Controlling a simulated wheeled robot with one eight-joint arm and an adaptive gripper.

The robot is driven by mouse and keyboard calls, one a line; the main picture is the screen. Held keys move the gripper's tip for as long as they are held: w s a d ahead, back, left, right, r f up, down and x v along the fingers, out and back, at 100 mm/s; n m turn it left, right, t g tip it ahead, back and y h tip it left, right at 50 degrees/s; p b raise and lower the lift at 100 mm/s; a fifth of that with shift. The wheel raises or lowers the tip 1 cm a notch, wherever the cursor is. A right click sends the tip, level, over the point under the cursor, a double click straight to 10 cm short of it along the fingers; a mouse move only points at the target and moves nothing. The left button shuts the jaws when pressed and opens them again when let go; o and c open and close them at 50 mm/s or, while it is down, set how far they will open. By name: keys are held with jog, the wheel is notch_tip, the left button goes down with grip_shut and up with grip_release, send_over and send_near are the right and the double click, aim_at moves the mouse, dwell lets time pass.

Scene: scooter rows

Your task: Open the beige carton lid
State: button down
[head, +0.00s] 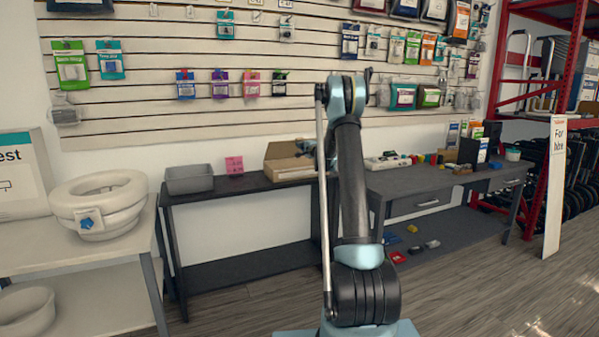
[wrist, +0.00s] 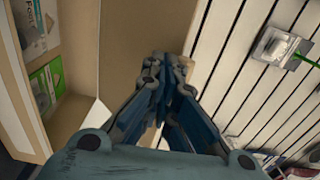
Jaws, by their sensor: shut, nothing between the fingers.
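The beige carton (head: 288,172) stands on the dark table by the wall in the head view. Its lid (head: 283,150) is raised and stands up at the back of the carton. In the wrist view the lid is a broad tan panel (wrist: 142,32), and the carton's open inside (wrist: 72,112) shows to its left. My gripper (wrist: 165,75) is shut and empty, with its fingertips over or close to the lid panel; I cannot tell if they touch. In the head view my arm largely hides the gripper.
Green and white packets (wrist: 45,88) show inside the carton. The slatted wall (wrist: 245,75) with hanging packets is close behind. A grey workbench (head: 430,178) with small items stands right.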

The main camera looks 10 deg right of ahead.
aim_at(294, 149)
jog(key=shift+w, duration=0.1)
jog(key=shift+r+x, duration=0.2)
jog(key=shift+x, duration=0.6)
jog(key=shift+r+x, duration=0.2)
jog(key=shift+x, duration=0.65)
jog(key=shift+r+x, duration=0.2)
jog(key=shift+x, duration=0.6)
jog(key=shift+w+a, duration=0.1)
jog(key=shift+x, duration=2.35)
jog(key=shift+w+r, duration=0.1)
jog(key=shift+w, duration=0.05)
jog(key=x, duration=0.3)
jog(key=shift+w+a, duration=0.1)
jog(key=shift+w, duration=0.2)
